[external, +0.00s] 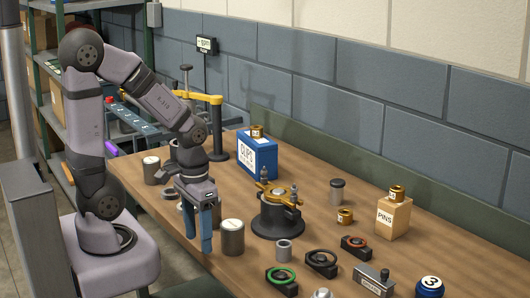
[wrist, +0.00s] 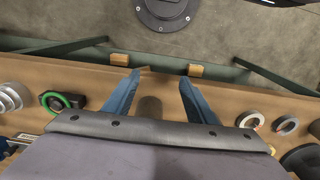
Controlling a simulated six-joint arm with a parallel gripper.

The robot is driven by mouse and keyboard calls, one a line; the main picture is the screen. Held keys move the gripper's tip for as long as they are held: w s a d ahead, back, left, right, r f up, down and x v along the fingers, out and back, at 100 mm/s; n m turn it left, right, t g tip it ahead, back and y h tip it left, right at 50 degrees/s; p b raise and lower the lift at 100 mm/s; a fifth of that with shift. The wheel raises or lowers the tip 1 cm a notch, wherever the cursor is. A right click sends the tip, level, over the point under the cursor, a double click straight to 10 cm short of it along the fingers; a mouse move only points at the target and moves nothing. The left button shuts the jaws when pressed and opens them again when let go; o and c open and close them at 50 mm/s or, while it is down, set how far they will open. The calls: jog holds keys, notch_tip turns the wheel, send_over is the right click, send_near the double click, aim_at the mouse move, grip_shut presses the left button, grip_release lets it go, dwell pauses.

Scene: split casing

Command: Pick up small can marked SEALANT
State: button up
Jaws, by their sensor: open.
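No lettering reading SEALANT can be made out on any can. A grey can with a pale top (external: 232,240) stands upright on the table, just right of my gripper (external: 198,244) in the external view. Another grey can with a pale top (external: 151,171) stands left of the gripper, and a dark-lidded can (external: 337,193) stands farther back. Small gold-brown tins are on the table (external: 345,217), the PINS box (external: 397,193) and the blue box (external: 257,131). My gripper's blue fingers are apart, pointing down. In the wrist view, a dull brown-grey cylinder (wrist: 150,107) shows between the fingers (wrist: 163,75); which can it is, I cannot tell.
A dark round fixture with gold clamp arms (external: 278,218) stands mid-table. The blue CLIPS box (external: 258,157) is behind it, the PINS box (external: 393,219) at right. Rings, including a green one (external: 281,277), lie near the front edge. The wall backs the table.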

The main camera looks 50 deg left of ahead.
jog(key=shift+o, duration=0.7)
jog(key=o, duration=0.3)
